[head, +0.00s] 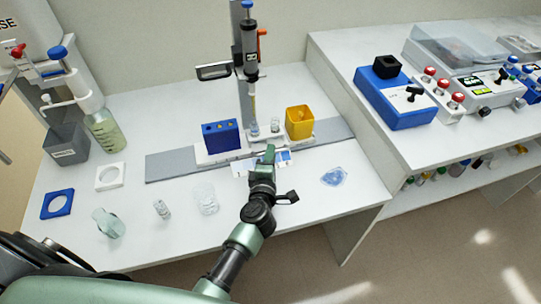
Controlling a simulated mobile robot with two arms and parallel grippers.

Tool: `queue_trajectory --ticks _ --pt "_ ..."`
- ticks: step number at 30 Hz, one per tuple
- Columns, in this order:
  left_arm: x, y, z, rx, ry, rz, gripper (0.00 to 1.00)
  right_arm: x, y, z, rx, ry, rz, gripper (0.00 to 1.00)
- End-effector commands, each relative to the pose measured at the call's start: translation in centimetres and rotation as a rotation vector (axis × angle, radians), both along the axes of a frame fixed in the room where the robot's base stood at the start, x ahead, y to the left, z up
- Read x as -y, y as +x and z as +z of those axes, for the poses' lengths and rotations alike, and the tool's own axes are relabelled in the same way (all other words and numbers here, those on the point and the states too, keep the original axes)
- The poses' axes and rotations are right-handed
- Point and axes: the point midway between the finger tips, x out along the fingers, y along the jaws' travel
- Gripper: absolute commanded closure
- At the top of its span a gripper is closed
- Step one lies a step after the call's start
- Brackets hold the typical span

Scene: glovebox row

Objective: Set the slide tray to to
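The slide tray (212,160) is a white carriage on a long grey rail (170,168). It bears a blue block (222,137) at its left, small clear vials (275,125) in the middle and a yellow open box (299,122) at its right. It stands under an upright dispenser (251,58) on a grey column. My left gripper (269,152) is at the front edge of the tray, near its middle. It covers part of that edge. I cannot tell whether its fingers are closed or touch the tray. My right gripper is not in view.
Loose glassware (206,199), a blue ring (57,204), a white ring (110,177) and a clear blue dish (334,177) lie on the white bench (300,205). A grey bin (66,144) and bottle (104,130) stand left. A higher bench at right holds blue equipment (397,98).

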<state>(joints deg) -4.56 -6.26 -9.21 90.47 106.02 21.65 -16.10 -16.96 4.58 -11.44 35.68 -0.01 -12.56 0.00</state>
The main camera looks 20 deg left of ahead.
Motion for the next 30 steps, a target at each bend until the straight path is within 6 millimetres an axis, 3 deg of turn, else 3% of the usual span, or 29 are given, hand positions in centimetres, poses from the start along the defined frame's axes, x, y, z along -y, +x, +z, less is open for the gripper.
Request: queue_trajectory --ticks 2,4,5,30 --pt "-0.01 -0.01 0.01 0.000 0.000 0.000 0.80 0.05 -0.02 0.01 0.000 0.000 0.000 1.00" --pt "-0.01 -0.02 0.01 0.000 0.000 0.000 0.97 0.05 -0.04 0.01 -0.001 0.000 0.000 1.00" --pt "-0.01 -0.03 0.01 0.000 0.000 0.000 1.00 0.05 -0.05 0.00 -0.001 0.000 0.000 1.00" --pt "0.03 -0.07 -0.03 -0.001 0.000 0.000 1.00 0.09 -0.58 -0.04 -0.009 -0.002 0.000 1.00"
